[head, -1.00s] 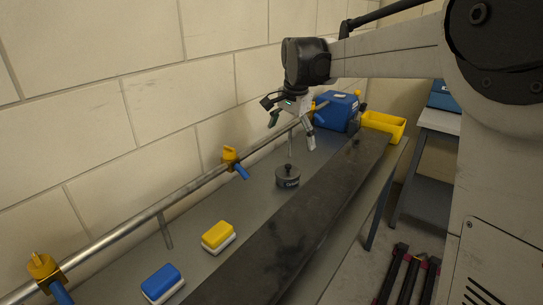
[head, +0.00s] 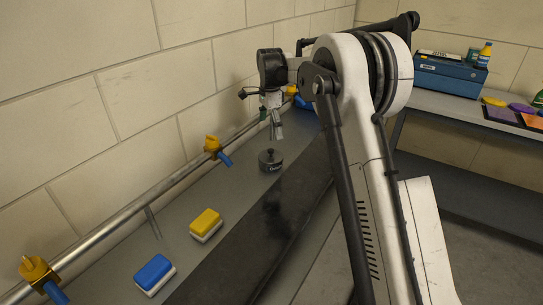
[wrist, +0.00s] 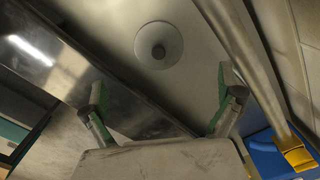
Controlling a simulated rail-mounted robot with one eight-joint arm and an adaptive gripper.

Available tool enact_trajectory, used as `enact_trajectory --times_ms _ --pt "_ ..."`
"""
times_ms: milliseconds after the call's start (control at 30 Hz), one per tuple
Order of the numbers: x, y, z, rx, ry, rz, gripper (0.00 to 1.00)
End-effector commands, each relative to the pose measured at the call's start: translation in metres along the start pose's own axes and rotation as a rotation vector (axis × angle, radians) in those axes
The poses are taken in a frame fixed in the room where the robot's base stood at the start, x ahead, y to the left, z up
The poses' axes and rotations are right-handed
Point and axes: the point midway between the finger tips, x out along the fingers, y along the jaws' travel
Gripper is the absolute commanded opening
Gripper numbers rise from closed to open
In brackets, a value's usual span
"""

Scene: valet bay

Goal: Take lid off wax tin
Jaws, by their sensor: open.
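The wax tin (head: 270,164) is a small round grey tin with a dark label on its side, standing on the grey bench. Its lid (head: 270,154) is on it, with a small dark knob on top. In the wrist view the lid (wrist: 171,46) shows from above as a pale disc with the knob at its middle. My gripper (head: 275,133) hangs above the tin, pointing down, with clear air between. In the wrist view my gripper's fingers (wrist: 158,100) are spread wide and empty, and the tin lies beyond the fingertips.
A metal rail (head: 146,210) with yellow-and-blue clamps runs along the wall behind the tin. A dark strip (head: 262,228) lies along the bench front. Yellow (head: 206,222) and blue (head: 155,273) blocks lie nearer. A side bench holds a blue toolbox (head: 450,78).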

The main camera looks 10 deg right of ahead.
Motion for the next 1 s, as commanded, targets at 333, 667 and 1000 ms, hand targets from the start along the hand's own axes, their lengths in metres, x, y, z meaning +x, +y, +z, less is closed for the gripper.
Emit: enact_trajectory --times_ms 333,667,1000 --pt "0.056 0.0 0.0 -0.001 0.0 -0.001 1.0" --pt "0.082 0.002 -0.003 -0.001 0.0 -0.001 1.0" --pt "0.115 0.003 -0.004 -0.002 0.0 -0.001 1.0"
